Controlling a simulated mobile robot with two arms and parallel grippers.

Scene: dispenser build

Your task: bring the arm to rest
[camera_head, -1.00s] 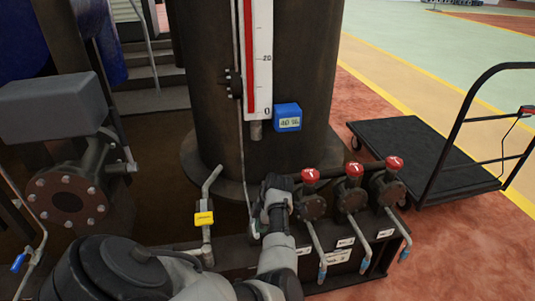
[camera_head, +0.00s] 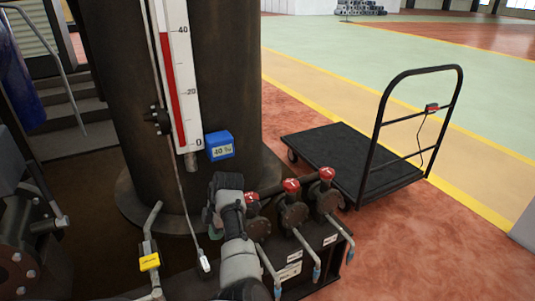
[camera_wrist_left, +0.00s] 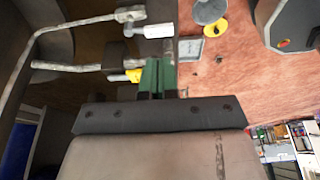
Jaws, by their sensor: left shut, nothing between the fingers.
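My left arm (camera_head: 240,262) reaches up from the bottom of the head view. Its gripper (camera_head: 209,217) is turned away behind my wrist, beside the valve row, so its fingertips barely show. In the left wrist view the green fingers (camera_wrist_left: 158,75) are together with nothing between them. They point towards pipes and a yellow tag, but I cannot tell how far off these are. My right gripper is in neither view.
Red-topped valves (camera_head: 291,186) stand close to the right of my wrist. A tall dark tank (camera_head: 240,80) with a blue display (camera_head: 219,145) stands behind. A yellow-tagged pipe (camera_head: 150,262) is at left.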

